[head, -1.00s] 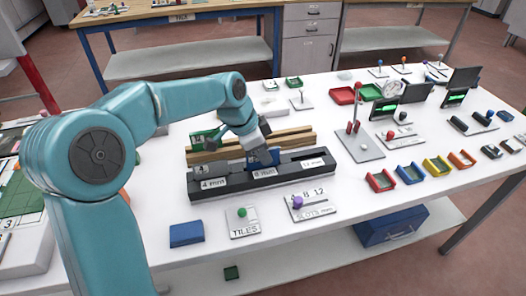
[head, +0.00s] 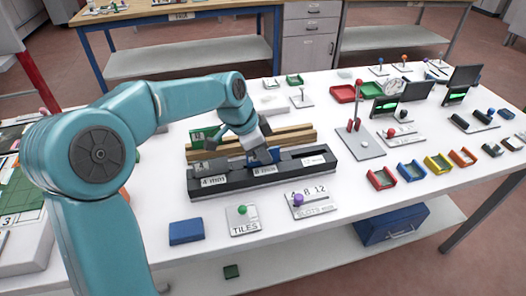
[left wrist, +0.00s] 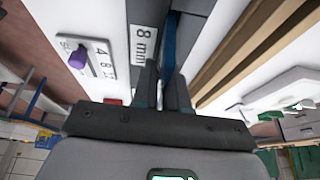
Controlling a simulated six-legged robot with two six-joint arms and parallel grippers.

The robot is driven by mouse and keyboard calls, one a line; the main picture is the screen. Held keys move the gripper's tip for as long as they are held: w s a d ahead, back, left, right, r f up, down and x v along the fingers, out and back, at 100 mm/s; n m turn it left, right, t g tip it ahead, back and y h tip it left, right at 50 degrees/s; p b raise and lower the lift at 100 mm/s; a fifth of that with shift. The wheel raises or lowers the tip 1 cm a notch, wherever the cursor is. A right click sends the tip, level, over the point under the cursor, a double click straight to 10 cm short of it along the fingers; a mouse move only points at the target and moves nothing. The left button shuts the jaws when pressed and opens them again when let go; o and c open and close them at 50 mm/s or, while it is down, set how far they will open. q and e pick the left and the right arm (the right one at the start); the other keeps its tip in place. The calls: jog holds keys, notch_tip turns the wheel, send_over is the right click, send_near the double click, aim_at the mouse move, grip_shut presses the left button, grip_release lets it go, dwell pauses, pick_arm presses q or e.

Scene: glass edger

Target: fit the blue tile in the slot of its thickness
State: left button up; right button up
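The blue tile (head: 277,155) stands on edge at the black slotted block (head: 225,183), by the middle label "8 mm". My left gripper (head: 262,156) is over that middle part, with its fingers on either side of the tile. In the left wrist view the tile (left wrist: 170,38) shows as a thin blue strip running between the two fingertips (left wrist: 166,82), beside the "8 mm" label. The fingers hide part of the tile and the slot, so I cannot tell how deep it sits. The block's other labels are "4 mm" at left and one at right. My right gripper is not in view.
A wooden rack (head: 292,133) with a green tile (head: 205,137) stands right behind the block. In front lie a blue block (head: 186,232), a "TILES" plate (head: 243,226) with a green knob and a slots plate (head: 312,206) with a purple knob. Small coloured trays (head: 411,171) are at right.

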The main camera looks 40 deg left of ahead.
pick_arm(q)
jog(key=o, duration=0.4)
jog(key=p+v, duration=0.2)
jog(key=v, duration=1.4)
jog(key=shift+r, duration=0.2)
jog(key=shift+r, duration=0.1)
